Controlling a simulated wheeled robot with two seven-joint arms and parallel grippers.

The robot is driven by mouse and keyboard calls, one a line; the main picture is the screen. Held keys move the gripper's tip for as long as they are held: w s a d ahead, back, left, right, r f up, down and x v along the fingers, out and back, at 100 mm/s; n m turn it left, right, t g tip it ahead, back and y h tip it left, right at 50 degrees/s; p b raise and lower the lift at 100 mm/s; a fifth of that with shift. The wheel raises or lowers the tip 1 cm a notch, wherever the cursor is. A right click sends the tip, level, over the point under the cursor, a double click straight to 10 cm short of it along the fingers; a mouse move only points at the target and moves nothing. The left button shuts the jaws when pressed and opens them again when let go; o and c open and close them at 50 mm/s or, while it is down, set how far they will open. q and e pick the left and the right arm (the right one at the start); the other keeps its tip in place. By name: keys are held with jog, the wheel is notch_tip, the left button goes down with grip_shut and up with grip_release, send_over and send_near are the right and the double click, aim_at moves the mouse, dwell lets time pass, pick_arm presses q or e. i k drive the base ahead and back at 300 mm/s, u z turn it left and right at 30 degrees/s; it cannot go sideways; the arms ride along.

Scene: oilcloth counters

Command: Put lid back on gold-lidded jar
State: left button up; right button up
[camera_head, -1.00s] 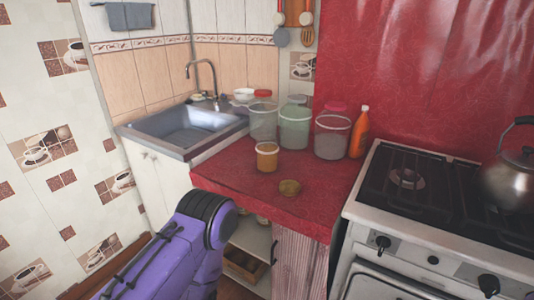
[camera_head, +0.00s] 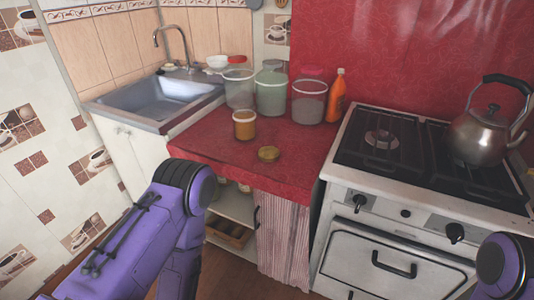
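A small jar (camera_head: 244,126) with amber-brown contents stands upright and without a lid on the red counter, left of centre. A round gold lid (camera_head: 268,153) lies flat on the same counter, in front of the jar and a little to its right, apart from it. My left arm comes in from the lower left, but its gripper is out of view. Part of my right arm shows at the lower right edge; its gripper is also out of view.
Several large clear containers stand behind the jar, including a greenish one (camera_head: 271,96), with an orange bottle (camera_head: 335,97) beside them. A sink (camera_head: 155,98) is at left. A stove (camera_head: 400,150) with a kettle (camera_head: 482,132) is at right. The counter (camera_head: 215,150) around the lid is clear.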

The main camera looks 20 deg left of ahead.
aim_at(245, 116)
jog(key=z, duration=0.8)
jog(key=i, duration=0.4)
jog(key=u, duration=0.7)
